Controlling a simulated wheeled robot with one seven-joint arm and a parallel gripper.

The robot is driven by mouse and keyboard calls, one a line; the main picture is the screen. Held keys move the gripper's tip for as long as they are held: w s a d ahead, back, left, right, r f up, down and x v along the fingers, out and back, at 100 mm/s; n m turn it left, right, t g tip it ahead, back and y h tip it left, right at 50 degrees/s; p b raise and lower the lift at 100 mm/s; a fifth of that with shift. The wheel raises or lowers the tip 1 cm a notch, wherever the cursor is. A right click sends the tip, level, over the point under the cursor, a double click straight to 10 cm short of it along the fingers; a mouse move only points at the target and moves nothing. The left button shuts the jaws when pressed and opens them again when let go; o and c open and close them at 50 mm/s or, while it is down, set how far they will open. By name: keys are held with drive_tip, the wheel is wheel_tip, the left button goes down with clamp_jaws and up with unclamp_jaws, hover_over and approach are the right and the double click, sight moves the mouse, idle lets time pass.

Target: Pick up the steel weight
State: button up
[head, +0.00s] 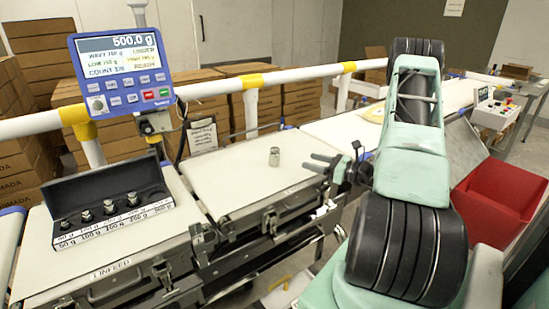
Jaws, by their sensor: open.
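The steel weight (274,157) is a small upright metal cylinder with a narrower top. It stands alone on the white belt (225,175) of the middle weighing section. My gripper (316,164) is to the right of the weight, near the belt's right edge. Its two dark fingers point left toward the weight and are apart, with nothing between them. A clear gap separates the fingertips from the weight.
A display (122,70) reading 500.0 g stands at the back left. An open black case (105,190) holding several smaller weights lies on the infeed belt. A white and yellow guard rail (225,87) runs behind. A red bin (500,192) is at the right.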

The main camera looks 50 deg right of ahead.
sight(278, 152)
drive_tip(key=p+x, duration=0.2)
drive_tip(key=x, duration=1.2)
drive_tip(key=shift+w+a, duration=0.15)
drive_tip(key=shift+w, duration=0.05)
clamp_jaws()
